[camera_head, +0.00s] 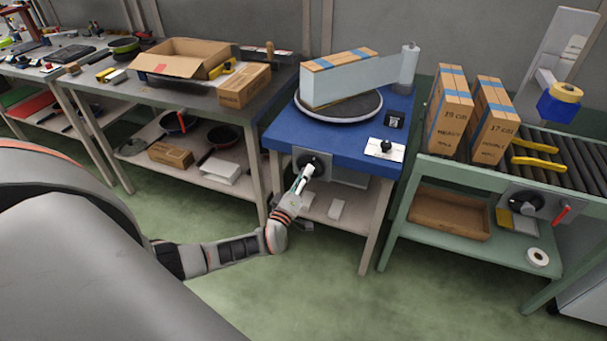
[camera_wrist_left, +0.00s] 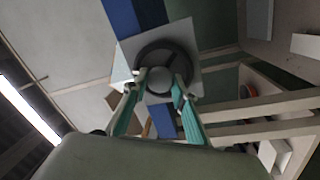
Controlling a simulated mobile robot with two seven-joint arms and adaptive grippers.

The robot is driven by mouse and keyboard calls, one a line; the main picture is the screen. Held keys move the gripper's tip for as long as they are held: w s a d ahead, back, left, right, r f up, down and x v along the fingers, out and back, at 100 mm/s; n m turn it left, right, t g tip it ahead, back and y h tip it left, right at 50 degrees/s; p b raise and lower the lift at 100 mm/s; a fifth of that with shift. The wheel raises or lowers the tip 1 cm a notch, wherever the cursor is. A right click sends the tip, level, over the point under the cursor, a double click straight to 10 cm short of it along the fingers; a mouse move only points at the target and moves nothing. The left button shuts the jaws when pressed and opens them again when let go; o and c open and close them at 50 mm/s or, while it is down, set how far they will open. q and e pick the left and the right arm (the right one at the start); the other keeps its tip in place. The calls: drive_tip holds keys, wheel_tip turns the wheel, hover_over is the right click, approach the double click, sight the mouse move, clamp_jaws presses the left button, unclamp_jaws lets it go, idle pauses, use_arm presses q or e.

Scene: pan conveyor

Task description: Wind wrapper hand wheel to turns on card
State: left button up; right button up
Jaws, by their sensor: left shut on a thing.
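The wrapper stands on a blue table (camera_head: 275,130). Its dark hand wheel (camera_head: 307,160) sits on a pale plate on the table's front; the wheel also shows in the left wrist view (camera_wrist_left: 163,48). My left gripper (camera_head: 304,176) is shut on the wheel's light handle, its teal fingers (camera_wrist_left: 160,86) on either side of it. A carton (camera_head: 345,60) stands on the round dark turntable (camera_head: 340,108), with pale film running to an upright roll (camera_head: 408,64). My right gripper is out of view.
A white plate with a black knob (camera_head: 386,148) lies near the table's right front edge. A green conveyor bench (camera_head: 440,170) with two upright cartons stands to the right. A grey bench (camera_head: 205,95) with an open box stands to the left. The floor in front is clear.

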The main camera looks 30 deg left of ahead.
use_arm(q)
drive_tip(key=m+p, duration=0.2)
drive_tip(key=m, duration=0.2)
drive_tip(key=m+h+p, duration=0.1)
drive_tip(key=m+p, duration=0.2)
drive_tip(key=m, duration=0.2)
drive_tip(key=m+g+p, duration=0.1)
drive_tip(key=m+p, duration=0.2)
drive_tip(key=m, duration=0.2)
drive_tip(key=shift+d+r+h, duration=0.1)
drive_tip(key=shift+r+h, duration=0.15)
drive_tip(key=shift+h, duration=0.15)
drive_tip(key=shift+f+m, duration=0.1)
drive_tip(key=shift+m, duration=0.4)
drive_tip(key=o, duration=1.1)
